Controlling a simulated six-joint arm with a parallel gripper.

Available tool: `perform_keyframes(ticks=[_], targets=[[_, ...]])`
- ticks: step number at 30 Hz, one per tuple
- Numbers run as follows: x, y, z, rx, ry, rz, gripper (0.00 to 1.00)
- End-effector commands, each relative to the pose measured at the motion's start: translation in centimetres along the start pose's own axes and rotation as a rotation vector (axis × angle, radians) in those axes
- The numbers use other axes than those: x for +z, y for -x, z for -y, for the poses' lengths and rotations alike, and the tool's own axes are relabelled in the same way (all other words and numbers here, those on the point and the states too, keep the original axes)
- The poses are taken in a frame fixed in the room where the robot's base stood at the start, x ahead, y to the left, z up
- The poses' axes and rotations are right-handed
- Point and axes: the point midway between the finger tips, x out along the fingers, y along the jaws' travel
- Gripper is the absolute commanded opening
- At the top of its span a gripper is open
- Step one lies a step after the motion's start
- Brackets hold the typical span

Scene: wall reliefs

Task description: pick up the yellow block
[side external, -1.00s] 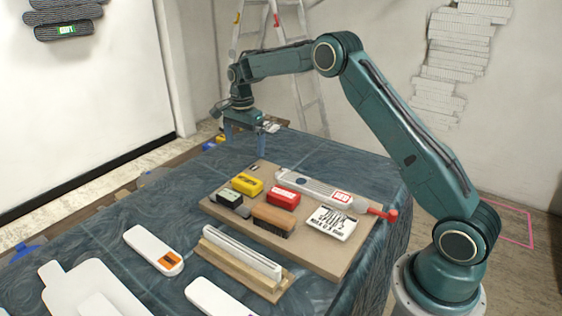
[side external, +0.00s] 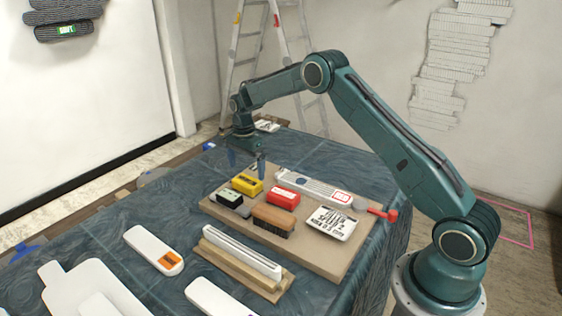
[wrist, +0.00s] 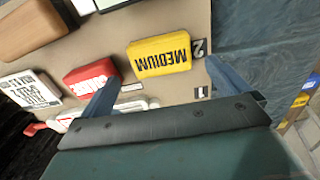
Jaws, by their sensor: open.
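The yellow block (side external: 246,183) lies on a tan board (side external: 330,264) on the table. In the wrist view the yellow block (wrist: 160,55) shows the word "MEDIUM" on its face. My gripper (side external: 246,163) is open and empty, above and just behind the block in the side view. In the wrist view, the two blue fingers of my gripper (wrist: 163,78) are spread, one to each side of the block's lower part. The fingers appear apart from the block.
A red block (side external: 283,197) sits close to the right of the yellow one. A dark block (side external: 230,197), a brown brush-like block (side external: 273,220), a white lettered piece (side external: 332,223) and a long pale tool (side external: 312,188) share the board. Bare cloth lies behind the board.

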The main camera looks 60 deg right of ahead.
Motion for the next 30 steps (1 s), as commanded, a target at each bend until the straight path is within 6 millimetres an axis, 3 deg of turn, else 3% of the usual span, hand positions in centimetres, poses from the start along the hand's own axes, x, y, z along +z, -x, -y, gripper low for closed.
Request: perform_keyframes(ticks=[14,24,30], targets=[[0.0,-1.6,0.0,0.001,0.0,0.0,1.0],[0.0,-5.2,0.0,0.001,0.0,0.0,1.0],[0.0,-6.2,0.1,-0.002,0.0,0.0,1.0]])
